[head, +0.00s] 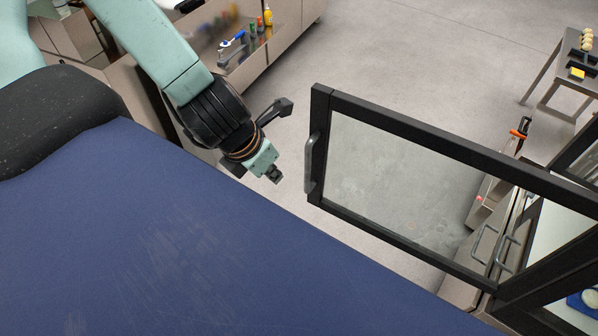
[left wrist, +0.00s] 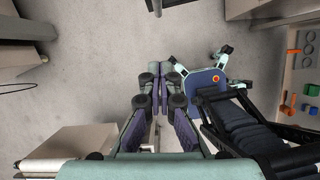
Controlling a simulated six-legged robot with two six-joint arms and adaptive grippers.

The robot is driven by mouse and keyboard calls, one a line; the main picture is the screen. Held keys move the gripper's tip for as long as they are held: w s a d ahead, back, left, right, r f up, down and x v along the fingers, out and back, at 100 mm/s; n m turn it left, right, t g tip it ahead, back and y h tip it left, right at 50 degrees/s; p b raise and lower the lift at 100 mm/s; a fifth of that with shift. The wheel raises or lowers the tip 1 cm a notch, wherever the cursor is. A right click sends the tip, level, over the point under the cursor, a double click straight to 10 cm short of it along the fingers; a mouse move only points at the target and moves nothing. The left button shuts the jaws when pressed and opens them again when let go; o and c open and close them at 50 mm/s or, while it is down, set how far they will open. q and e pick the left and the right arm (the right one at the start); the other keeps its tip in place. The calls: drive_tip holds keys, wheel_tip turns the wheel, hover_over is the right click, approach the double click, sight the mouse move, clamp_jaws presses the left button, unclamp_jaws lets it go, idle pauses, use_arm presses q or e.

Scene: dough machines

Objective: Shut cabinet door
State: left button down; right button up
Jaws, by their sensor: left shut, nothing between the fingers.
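The cabinet door (head: 430,128) has a black frame around a clear pane. It stands open, swung out from the dark-framed cabinet (head: 535,292) at the lower right of the head view. A grey upright handle (head: 314,160) is on its free left edge. My left gripper (head: 274,174) is shut and empty, left of the handle with a clear gap between them, and points down and right. Its contact with anything is not seen. My right gripper is not in view. I cannot make out the door in the left wrist view.
A steel counter (head: 285,35) with bottles and tools stands at the back left. A steel table (head: 548,72) with trays and dough balls stands at the far right. Grey floor (head: 400,60) lies open behind the door. Metal handles (head: 484,243) show through the pane.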

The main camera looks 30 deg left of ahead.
use_arm(q)
drive_tip(key=w+d+f+b, duration=0.1)
drive_tip(key=w+f+b, duration=0.5)
drive_tip(key=f, duration=0.3)
drive_tip(key=shift+w+f, duration=0.15)
drive_tip(key=shift+w, duration=0.7)
drive_tip(key=shift+a, duration=0.1)
